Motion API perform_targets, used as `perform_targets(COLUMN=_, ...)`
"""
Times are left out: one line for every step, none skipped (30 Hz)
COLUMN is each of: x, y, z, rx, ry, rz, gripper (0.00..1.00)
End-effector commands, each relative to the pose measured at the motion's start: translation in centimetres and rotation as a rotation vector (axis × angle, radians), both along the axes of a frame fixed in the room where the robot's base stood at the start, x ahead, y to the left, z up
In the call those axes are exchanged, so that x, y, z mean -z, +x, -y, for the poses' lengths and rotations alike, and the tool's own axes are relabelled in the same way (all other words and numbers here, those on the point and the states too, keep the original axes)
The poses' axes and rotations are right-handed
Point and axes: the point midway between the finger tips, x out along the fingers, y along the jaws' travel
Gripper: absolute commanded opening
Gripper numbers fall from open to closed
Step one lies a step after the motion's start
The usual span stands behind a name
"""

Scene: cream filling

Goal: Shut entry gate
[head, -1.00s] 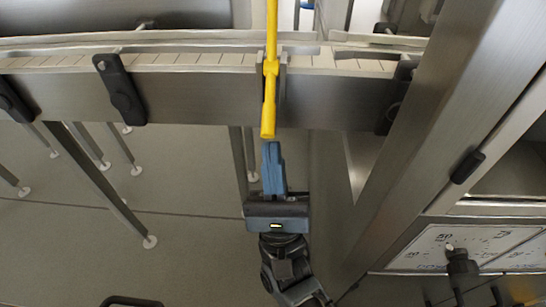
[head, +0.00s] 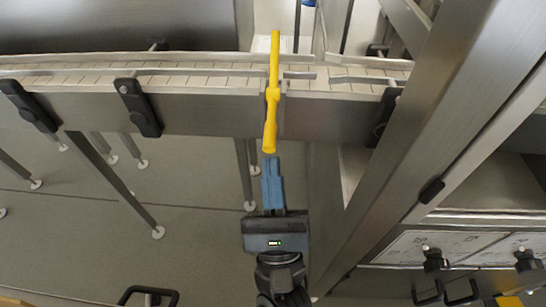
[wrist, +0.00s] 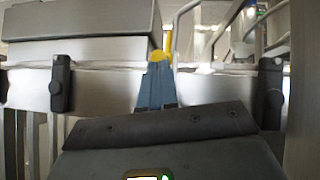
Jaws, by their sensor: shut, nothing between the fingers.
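The yellow bar (head: 272,97) is the gate lever; it crosses the conveyor's side rail, with its near end hanging over the front edge. It also shows in the wrist view (wrist: 167,42), partly hidden behind the fingertips. My gripper (head: 270,162) is shut and empty, its blue fingers pointing at the near end of the yellow bar. The fingertips sit just below that end in the head view. In the wrist view the closed fingers (wrist: 157,70) overlap the yellow end; I cannot tell whether they touch.
The conveyor (head: 200,110) runs across the view, with black clamps (head: 137,107) on its side. A thick steel post (head: 440,120) slants close on the right. A panel with knobs (head: 440,248) is at lower right. Floor with thin legs lies open at left.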

Motion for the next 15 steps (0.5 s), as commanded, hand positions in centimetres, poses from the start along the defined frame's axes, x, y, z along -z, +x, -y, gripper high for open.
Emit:
perform_targets(x=-1.8, y=-0.3, z=0.0, rx=0.0, ry=0.003, rz=-0.042, gripper=0.0)
perform_targets(x=-2.1, y=-0.4, z=0.1, rx=-0.001, ry=0.004, rz=-0.066, gripper=0.0)
perform_targets(x=-2.6, y=-0.5, z=0.1, rx=0.0, ry=0.006, rz=-0.1, gripper=0.0)
perform_targets(x=-2.9, y=-0.6, z=0.0, rx=0.0, ry=0.005, rz=-0.125, gripper=0.0)
perform_targets(x=-3.2, y=-0.7, z=0.0, rx=0.0, ry=0.007, rz=-0.149, gripper=0.0)
perform_targets(x=-3.6, y=-0.8, z=0.0, rx=0.0, ry=0.009, rz=-0.182, gripper=0.0)
perform_targets(x=-3.8, y=-0.9, z=0.1, rx=0.001, ry=0.009, rz=-0.206, gripper=0.0)
perform_targets(x=-4.1, y=-0.9, z=0.1, rx=0.001, ry=0.01, rz=-0.228, gripper=0.0)
perform_targets(x=-4.4, y=-0.9, z=0.1, rx=0.001, ry=0.011, rz=-0.257, gripper=0.0)
perform_targets(x=-4.6, y=-1.0, z=0.1, rx=0.001, ry=0.013, rz=-0.278, gripper=0.0)
perform_targets(x=-4.7, y=-1.0, z=0.1, rx=0.001, ry=0.012, rz=-0.297, gripper=0.0)
perform_targets(x=-5.0, y=-1.0, z=0.1, rx=0.003, ry=0.013, rz=-0.322, gripper=0.0)
perform_targets(x=-5.2, y=-1.0, z=0.1, rx=0.002, ry=0.014, rz=-0.34, gripper=0.0)
perform_targets(x=-5.4, y=-1.0, z=0.1, rx=0.002, ry=0.016, rz=-0.358, gripper=0.0)
perform_targets(x=-5.6, y=-1.1, z=0.1, rx=0.003, ry=0.016, rz=-0.381, gripper=0.0)
